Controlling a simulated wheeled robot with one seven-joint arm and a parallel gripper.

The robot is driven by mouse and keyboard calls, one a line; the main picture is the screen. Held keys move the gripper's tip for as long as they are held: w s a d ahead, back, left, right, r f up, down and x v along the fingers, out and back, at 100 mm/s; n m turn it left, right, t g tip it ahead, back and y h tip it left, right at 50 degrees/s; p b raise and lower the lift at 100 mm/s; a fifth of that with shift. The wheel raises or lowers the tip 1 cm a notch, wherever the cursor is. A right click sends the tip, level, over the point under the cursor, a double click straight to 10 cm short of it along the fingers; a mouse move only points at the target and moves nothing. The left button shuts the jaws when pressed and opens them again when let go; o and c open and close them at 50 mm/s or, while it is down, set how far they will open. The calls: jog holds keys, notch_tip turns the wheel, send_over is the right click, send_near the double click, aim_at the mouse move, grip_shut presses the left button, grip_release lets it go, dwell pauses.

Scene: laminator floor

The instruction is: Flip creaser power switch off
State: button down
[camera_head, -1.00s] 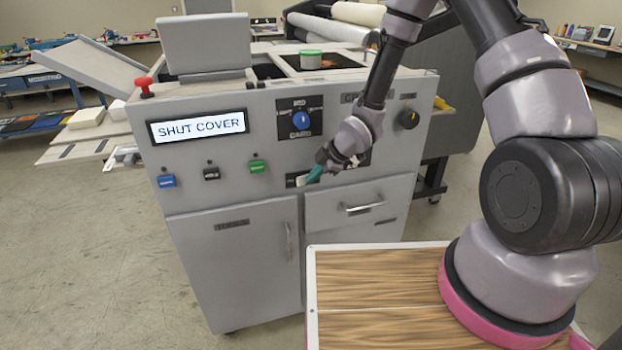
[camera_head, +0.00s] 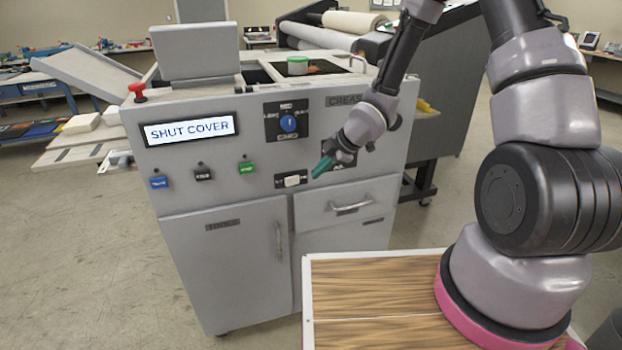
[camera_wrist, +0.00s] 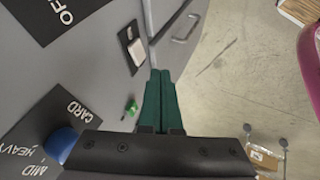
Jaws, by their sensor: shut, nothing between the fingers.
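The creaser (camera_head: 175,215) is a grey cabinet with a lit display (camera_head: 189,130) reading "SHUT COVER". A white rocker switch (camera_head: 291,181) on a dark plate sits low on its front panel, above the drawer. It also shows in the wrist view (camera_wrist: 134,48), with a large dark label beside it. Which way the rocker is tipped I cannot tell. My gripper (camera_head: 317,172), with green fingers, is shut and empty, just to the right of the switch and apart from it. Its fingers also show in the wrist view (camera_wrist: 157,85).
A red knob (camera_head: 138,92) tops the left corner. The raised cover (camera_head: 197,51) stands behind. A drawer handle (camera_head: 351,208) projects below.

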jog(key=shift+v, duration=1.35)
jog(key=shift+f, duration=0.1)
jog(key=shift+s+a+f+n+g, duration=0.3)
jog(key=shift+a+f+n, duration=0.1)
jog(key=shift+n, duration=0.1)
